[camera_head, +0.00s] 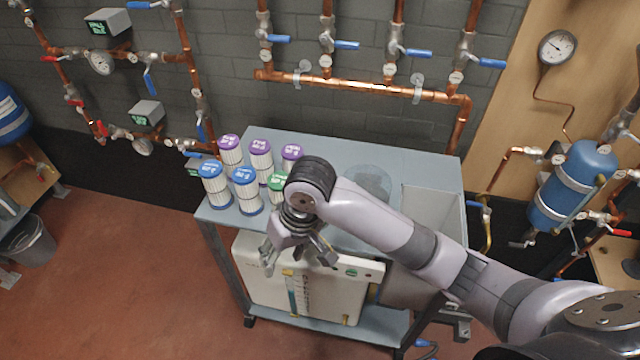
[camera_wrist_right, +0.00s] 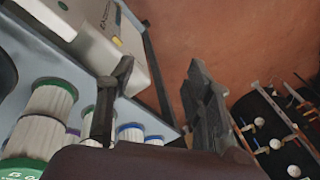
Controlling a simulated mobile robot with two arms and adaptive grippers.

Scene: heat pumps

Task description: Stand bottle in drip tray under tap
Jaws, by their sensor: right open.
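My right gripper (camera_head: 298,262) hangs over the front edge of the grey workbench (camera_head: 325,150), its fingers pointing down and apart with nothing between them. It also shows open and empty in the right wrist view (camera_wrist_right: 155,108). Below it is a large white container (camera_head: 335,297) with a marked scale, on or near the lower shelf; the gripper partly covers it. I cannot tell a bottle for certain. A pale recessed area (camera_head: 432,212) lies at the bench's right, and a round grey patch (camera_head: 370,180) lies left of it. Neither is clearly a drip tray. My left gripper is not in view.
Several white filter cartridges with purple, blue and green caps (camera_head: 245,188) crowd the bench's left side, close to my right gripper. Copper pipes with blue-handled valves (camera_head: 345,44) run along the wall behind. Open red floor (camera_head: 130,270) lies at left.

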